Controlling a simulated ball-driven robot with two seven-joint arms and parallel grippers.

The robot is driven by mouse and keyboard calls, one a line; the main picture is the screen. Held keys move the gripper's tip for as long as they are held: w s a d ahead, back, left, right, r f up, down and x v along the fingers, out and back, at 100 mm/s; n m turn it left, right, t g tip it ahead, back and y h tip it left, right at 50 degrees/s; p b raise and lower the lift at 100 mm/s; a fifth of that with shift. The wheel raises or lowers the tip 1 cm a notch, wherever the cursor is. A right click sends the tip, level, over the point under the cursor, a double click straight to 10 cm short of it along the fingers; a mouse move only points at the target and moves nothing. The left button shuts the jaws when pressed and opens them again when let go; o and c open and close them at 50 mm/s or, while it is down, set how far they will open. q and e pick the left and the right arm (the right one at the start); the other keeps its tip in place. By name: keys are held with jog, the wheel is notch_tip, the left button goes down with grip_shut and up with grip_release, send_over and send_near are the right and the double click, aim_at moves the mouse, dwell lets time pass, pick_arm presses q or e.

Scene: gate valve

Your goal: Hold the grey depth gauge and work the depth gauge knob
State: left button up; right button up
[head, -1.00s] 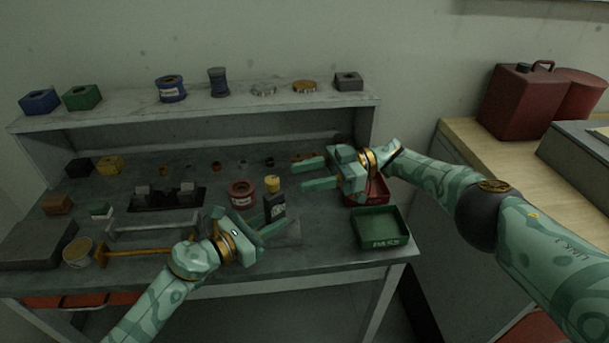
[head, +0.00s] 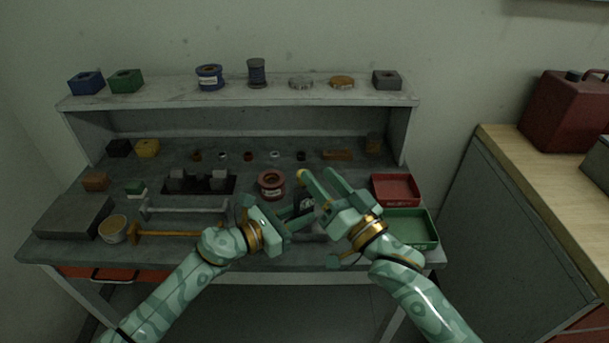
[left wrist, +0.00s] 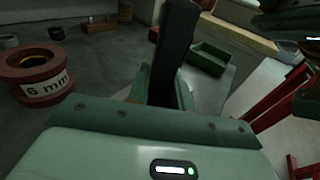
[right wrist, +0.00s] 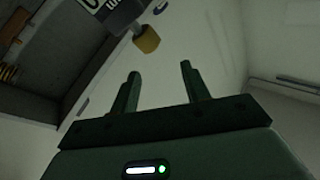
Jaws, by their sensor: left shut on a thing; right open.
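The depth gauge (head: 303,203) is a dark body with a yellow knob (head: 301,175) on its upper end. My left gripper (head: 302,219) is shut on its body, above the front middle of the bench. The dark gauge body (left wrist: 176,42) rises between the jaws in the left wrist view. My right gripper (head: 323,178) is open and empty, just right of the knob. In the right wrist view the yellow knob (right wrist: 147,40) and part of the grey body (right wrist: 113,13) lie beyond and left of the open fingers (right wrist: 158,85). Knob and fingers are apart there.
A red spool (head: 271,185) stands close behind my left gripper. A red tray (head: 397,190) and a green tray (head: 420,230) lie at the right. A grey hammer (head: 185,209) and an orange-handled one (head: 175,234) lie left. A raised shelf (head: 230,97) spans the back.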

jog(key=s+d+f+n+g+h, duration=0.1)
jog(key=s+d+f+n+h, duration=0.1)
jog(key=s+n+h, duration=0.3)
jog(key=shift+m+y, duration=0.5)
jog(key=shift+m, duration=0.4)
jog(key=x, duration=1)
jog(key=shift+a+f, duration=0.15)
jog(key=shift+a, duration=0.4)
